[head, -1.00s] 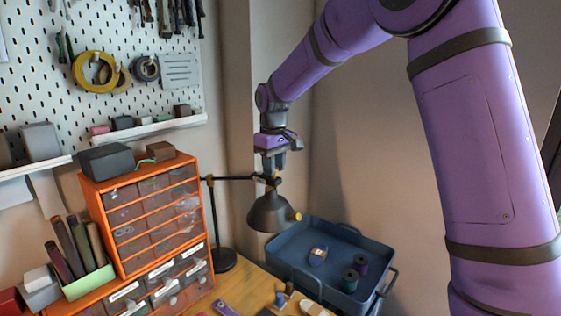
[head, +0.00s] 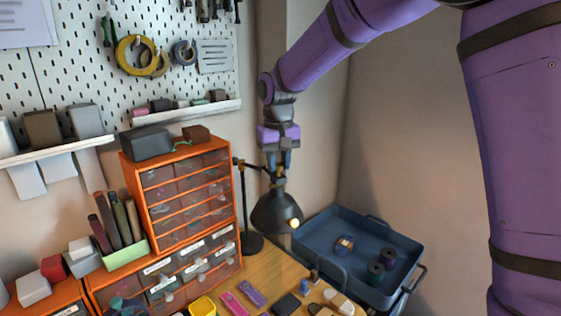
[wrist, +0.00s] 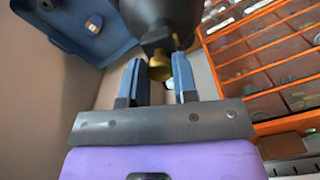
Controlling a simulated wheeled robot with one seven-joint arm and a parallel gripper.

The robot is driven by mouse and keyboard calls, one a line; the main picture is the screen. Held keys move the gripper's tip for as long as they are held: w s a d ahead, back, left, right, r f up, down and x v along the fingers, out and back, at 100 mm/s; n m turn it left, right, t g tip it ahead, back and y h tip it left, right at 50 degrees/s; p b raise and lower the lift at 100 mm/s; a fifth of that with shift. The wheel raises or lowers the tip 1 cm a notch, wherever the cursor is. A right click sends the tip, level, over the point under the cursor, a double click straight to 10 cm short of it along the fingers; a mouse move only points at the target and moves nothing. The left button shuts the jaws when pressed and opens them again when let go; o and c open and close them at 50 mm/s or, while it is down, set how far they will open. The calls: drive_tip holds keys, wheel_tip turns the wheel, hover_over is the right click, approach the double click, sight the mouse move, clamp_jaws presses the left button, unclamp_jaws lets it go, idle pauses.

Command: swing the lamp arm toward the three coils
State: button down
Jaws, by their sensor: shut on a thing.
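The black desk lamp (head: 273,214) stands beside the orange drawer cabinet, its shade tilted with a bulb showing. Its thin lamp arm (head: 250,166) runs from the post toward the lower right. My gripper (head: 279,166) points down from above, shut on the brass fitting (wrist: 159,66) over the shade, which sits between its blue fingers in the wrist view. The shade is left of the tray, not over the coils.
The orange drawer cabinet (head: 185,200) stands close left of the lamp. A pegboard (head: 90,80) with a shelf (head: 190,112) is behind it. Small items, including a yellow cup (head: 203,308) and a dark block (head: 287,304), lie on the wooden table (head: 268,268).

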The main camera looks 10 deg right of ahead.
drive_tip(key=c, duration=0.9)
unclamp_jaws()
wheel_tip(320, 180, up, 11)
drive_tip(key=shift+f, duration=0.1)
